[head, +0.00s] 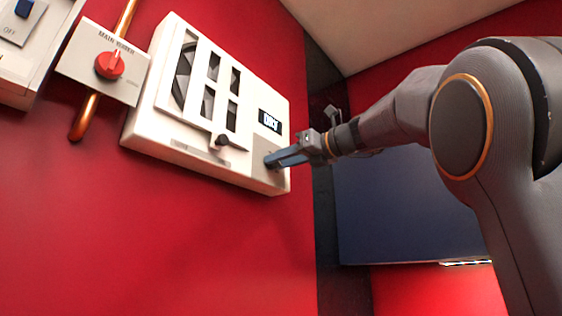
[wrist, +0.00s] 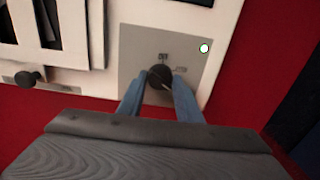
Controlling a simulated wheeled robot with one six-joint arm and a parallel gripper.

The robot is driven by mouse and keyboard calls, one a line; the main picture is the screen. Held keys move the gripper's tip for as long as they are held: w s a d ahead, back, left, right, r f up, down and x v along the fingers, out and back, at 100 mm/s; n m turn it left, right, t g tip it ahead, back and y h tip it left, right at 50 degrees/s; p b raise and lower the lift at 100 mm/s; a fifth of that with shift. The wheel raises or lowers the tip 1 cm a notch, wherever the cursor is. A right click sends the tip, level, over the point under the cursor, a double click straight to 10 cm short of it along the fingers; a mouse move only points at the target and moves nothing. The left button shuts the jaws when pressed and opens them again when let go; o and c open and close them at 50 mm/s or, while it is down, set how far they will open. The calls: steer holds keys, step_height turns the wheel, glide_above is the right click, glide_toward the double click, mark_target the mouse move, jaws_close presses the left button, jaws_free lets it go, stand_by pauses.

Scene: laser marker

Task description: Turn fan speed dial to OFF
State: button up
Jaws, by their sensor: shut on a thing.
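The fan speed dial (wrist: 160,77) is a small dark round knob on a grey plate (wrist: 133,45) at the lower right of the white fan unit (head: 150,117). My gripper (wrist: 159,88) has its two blue fingers on either side of the dial, shut on it. A lit green-white spot (wrist: 204,48) shows at the plate's upper right.
The unit has a small dark display (head: 270,121), a slatted grille (head: 208,88) and a dark knob (head: 222,140) left of my gripper. A red main water knob (head: 110,65) on a copper pipe is farther left. The red wall below is clear.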

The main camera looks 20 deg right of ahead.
steer(key=shift+n, duration=0.3)
steer(key=n+b, duration=0.8)
steer(key=n, duration=1.5)
steer(key=shift+d+r, duration=0.1)
stand_by(0.5)
steer(key=o, duration=1)
steer(key=shift+w, duration=0.1)
steer(key=shift+o, duration=0.2)
